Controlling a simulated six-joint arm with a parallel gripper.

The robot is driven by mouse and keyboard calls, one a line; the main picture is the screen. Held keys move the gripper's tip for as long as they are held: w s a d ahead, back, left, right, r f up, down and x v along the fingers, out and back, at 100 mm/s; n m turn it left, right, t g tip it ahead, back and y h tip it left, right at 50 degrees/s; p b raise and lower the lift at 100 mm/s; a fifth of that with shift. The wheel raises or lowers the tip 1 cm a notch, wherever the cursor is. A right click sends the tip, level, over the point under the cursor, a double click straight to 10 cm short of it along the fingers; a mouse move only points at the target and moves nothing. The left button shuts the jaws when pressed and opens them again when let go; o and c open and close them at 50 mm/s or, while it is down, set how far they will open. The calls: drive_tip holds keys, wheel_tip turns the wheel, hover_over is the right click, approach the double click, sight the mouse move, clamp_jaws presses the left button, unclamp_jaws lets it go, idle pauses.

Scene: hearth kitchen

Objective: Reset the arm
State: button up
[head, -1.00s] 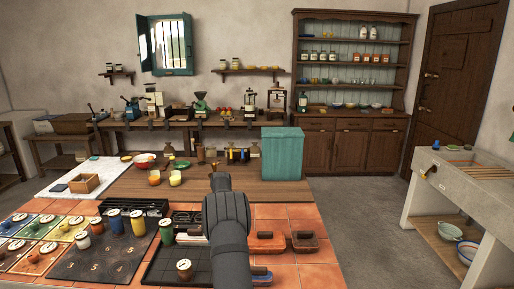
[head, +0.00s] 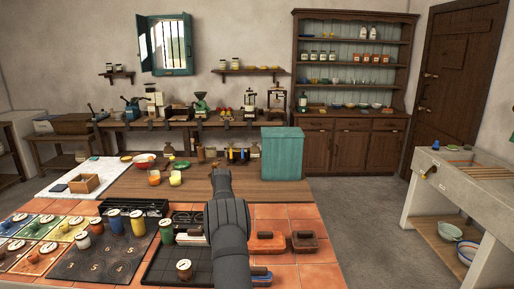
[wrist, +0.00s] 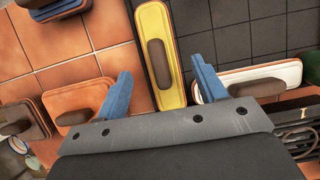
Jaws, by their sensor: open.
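My arm (head: 228,230) reaches forward over the tiled counter (head: 320,278) in the head view, where its far end hides the fingers. In the wrist view my gripper (wrist: 162,82) shows two blue fingers spread wide apart, with nothing held between them. A long yellow block with a brown handle (wrist: 150,30) lies below, in line with the gap between the fingers. I cannot tell the height of the fingers above it.
A white-edged block (wrist: 290,72) and an orange block (wrist: 70,100) lie beside the fingers in the wrist view. Orange (head: 265,241) and brown (head: 305,241) blocks sit right of my arm. Coloured jars (head: 138,222) stand left. A teal box (head: 283,155) stands beyond.

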drive_tip(key=shift+v, duration=1.1)
drive_tip(key=x, duration=0.7)
drive_tip(key=shift+s+f, duration=0.15)
drive_tip(key=shift+f, duration=0.2)
drive_tip(key=r, duration=0.3)
drive_tip(key=d+r, duration=0.1)
drive_tip(key=r, duration=0.1)
drive_tip(key=shift+r, duration=0.1)
drive_tip(key=s+d+r, duration=0.4)
drive_tip(key=d+r, duration=0.2)
drive_tip(key=d, duration=0.5)
drive_tip(key=s+d+n+t+h, duration=0.2)
drive_tip(key=s+d+n, duration=0.65)
drive_tip(key=d, duration=0.45)
drive_tip(key=s+d+n+t+h, duration=0.25)
drive_tip(key=s+d+n, duration=0.6)
drive_tip(key=d, duration=0.45)
drive_tip(key=shift+n, duration=0.4)
drive_tip(key=w+a+f, duration=0.2)
drive_tip(key=w+f, duration=0.1)
drive_tip(key=shift+w+a, duration=0.25)
